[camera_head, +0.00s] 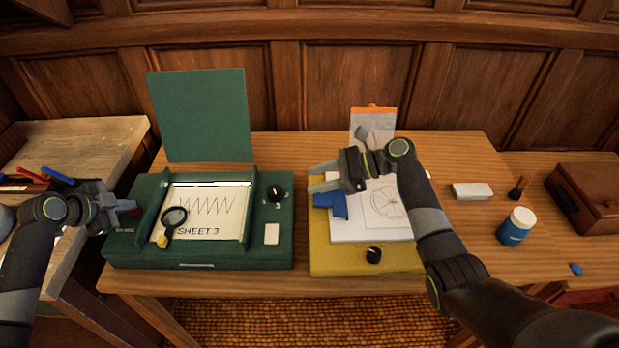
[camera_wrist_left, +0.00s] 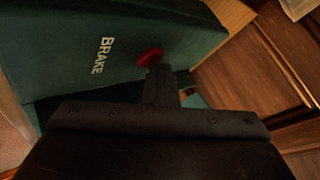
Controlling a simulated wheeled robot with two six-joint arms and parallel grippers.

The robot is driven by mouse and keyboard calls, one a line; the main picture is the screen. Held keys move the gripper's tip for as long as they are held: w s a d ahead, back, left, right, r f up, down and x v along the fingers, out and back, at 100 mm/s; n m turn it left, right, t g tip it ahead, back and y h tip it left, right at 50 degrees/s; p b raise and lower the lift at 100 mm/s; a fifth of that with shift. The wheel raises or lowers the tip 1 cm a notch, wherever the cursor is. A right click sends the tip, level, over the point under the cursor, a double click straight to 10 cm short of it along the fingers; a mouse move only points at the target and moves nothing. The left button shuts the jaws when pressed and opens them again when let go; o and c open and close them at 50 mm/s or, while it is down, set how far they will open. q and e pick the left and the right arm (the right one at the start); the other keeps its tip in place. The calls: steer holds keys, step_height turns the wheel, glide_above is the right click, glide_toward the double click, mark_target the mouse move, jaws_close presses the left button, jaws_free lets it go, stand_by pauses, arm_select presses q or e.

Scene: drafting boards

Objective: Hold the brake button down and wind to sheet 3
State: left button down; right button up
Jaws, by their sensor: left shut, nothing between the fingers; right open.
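The green drafting board (camera_head: 225,255) stands at the left of the table; its window shows a sheet (camera_head: 205,205) with a zigzag line and the words SHEET 3. A black winding knob (camera_head: 274,192) sits on its right side. The red brake button (camera_wrist_left: 150,57) stands by the word BRAKE in the left wrist view. My left gripper (camera_head: 130,206) is shut and empty, its tips at the button and partly covering it; I cannot tell how far the button is pressed. My right gripper (camera_head: 318,178) is open and empty above the yellow board, away from the knob.
A magnifying glass (camera_head: 173,218) lies on the sheet. The yellow board (camera_head: 340,258) carries white paper, a blue object (camera_head: 331,204) and a black knob (camera_head: 374,255). A blue jar (camera_head: 516,227), a white block (camera_head: 472,191) and a brown case (camera_head: 588,195) stand at the right.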

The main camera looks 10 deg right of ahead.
arm_select(q)
steer(key=shift+r+p, duration=0.7)
steer(key=shift+r, duration=0.3)
arm_select(e)
steer(key=shift+r, duration=0.7)
arm_select(q)
steer(key=shift+r, duration=0.3)
arm_select(e)
steer(key=shift+r, duration=0.2)
arm_select(q)
step_height(320, 180, up, 4)
steer(key=p, duration=0.3)
steer(key=shift+r+p, duration=0.2)
steer(key=shift+p, duration=0.1)
arm_select(e)
step_height(320, 180, up, 3)
steer(key=shift+r, duration=0.1)
steer(key=shift+a, duration=0.1)
